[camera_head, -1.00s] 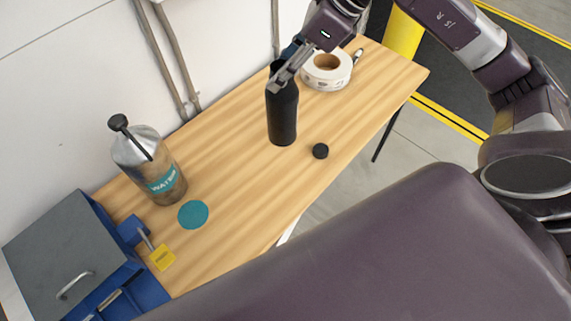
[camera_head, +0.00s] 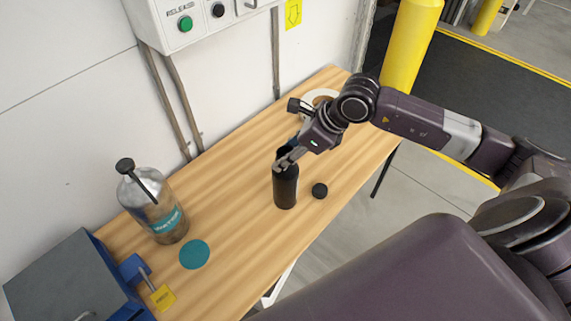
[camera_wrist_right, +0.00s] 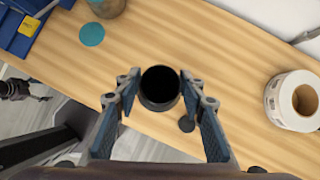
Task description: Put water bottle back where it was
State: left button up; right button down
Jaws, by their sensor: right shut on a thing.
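The black water bottle (camera_head: 287,187) stands upright over the middle of the wooden table, its mouth open and dark in the wrist view (camera_wrist_right: 159,86). My right gripper (camera_head: 287,164) is shut on it near the top; its fingers lie on both sides in the wrist view (camera_wrist_right: 160,98). I cannot tell for sure whether its base touches the table. A small black cap (camera_head: 320,191) lies just right of it. A teal round mat (camera_head: 194,254) lies bare to the left. A dark jointed part (camera_wrist_right: 15,88) at the wrist view's left edge may be my left gripper; its jaws are unclear.
A metal jug with a teal label (camera_head: 157,207) stands left, behind the mat. A blue and grey box (camera_head: 65,275) with a yellow tag (camera_head: 163,297) fills the left end. A tape roll (camera_wrist_right: 294,101) lies right, partly behind my arm in the head view. Table (camera_head: 240,215) between mat and bottle is clear.

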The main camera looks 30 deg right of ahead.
notch_tip(320, 180, down, 6)
jog(key=shift+r+p, duration=0.2)
jog(key=shift+p, duration=0.45)
jog(key=shift+f, duration=0.1)
jog(key=c, duration=1.2)
grip_release()
jog(key=shift+c, duration=0.2)
jog(key=b+v, duration=0.4)
jog(key=v, duration=0.6)
jog(key=shift+v, duration=1.05)
